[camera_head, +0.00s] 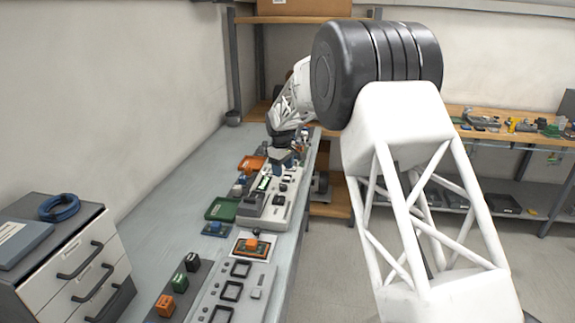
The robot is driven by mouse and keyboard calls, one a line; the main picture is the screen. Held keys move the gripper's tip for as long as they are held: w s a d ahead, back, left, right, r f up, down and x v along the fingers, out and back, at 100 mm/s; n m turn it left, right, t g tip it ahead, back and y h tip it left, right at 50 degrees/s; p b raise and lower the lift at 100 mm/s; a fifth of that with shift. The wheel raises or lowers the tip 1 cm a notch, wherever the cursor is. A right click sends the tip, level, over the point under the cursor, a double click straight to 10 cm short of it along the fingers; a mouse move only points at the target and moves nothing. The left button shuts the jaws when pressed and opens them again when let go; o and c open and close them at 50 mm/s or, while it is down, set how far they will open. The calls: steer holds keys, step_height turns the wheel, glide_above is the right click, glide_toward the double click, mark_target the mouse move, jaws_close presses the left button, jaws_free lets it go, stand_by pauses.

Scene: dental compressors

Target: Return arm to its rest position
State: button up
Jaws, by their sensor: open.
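My gripper (282,160) is at the end of my white arm, over the far part of the long grey workbench (150,213). It is small in the picture, and its fingers are hard to make out. It hangs above or just behind a light grey panel (276,200) with dark parts on it. I cannot tell whether it touches anything there. I see nothing clearly held in it. My arm reaches from the lower right, up through a large dark joint, and down to the bench.
Nearer on the bench are a green tray (222,209), an orange part (252,246) and a second grey panel (232,292). A drawer cabinet (75,265) with a blue coil (58,207) stands at left. Shelving (262,75) stands behind. Open floor (335,270) lies right of the bench.

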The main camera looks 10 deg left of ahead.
steer(key=s+d+r+m+t, duration=0.1)
steer(key=s+d+r+m, duration=0.2)
steer(key=s+d+r, duration=0.8)
steer(key=s+d+r+m, duration=0.3)
steer(key=s+d+r, duration=0.4)
steer(key=s+d, duration=0.7)
steer(key=s+d+f+m, duration=0.1)
steer(key=s+d, duration=0.3)
steer(key=s, duration=0.8)
steer(key=s+d+f+m, duration=0.2)
steer(key=s+d, duration=0.3)
steer(key=s, duration=0.7)
steer(key=s+d+f+m+t, duration=0.1)
steer(key=s+d+m, duration=0.3)
steer(key=s, duration=0.8)
steer(key=shift+d+f, duration=0.2)
steer(key=shift+d, duration=0.25)
